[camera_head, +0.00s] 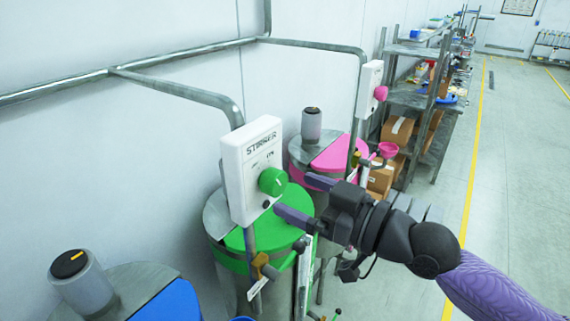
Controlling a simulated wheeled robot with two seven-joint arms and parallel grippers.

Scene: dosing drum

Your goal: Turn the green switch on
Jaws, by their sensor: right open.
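The green switch (272,181) is a round green knob with a pale mark, on the front of a white box (240,187) labelled STIRRER. The box is fixed to a grey pipe above a drum with a green lid (259,243). My right gripper (299,199) is just right of the knob, its two dark purple fingers spread apart, one above and one below the knob's height. Its fingers point left towards the knob. I cannot tell whether a finger touches it. The gripper looks empty. My left gripper is not in view.
A drum with a pink lid (334,155) and a white box with a pink knob (380,93) stand behind. A drum with a blue lid (168,302) is at front left. Grey pipes (187,91) run along the wall. Shelves (414,88) stand behind; the floor at right is clear.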

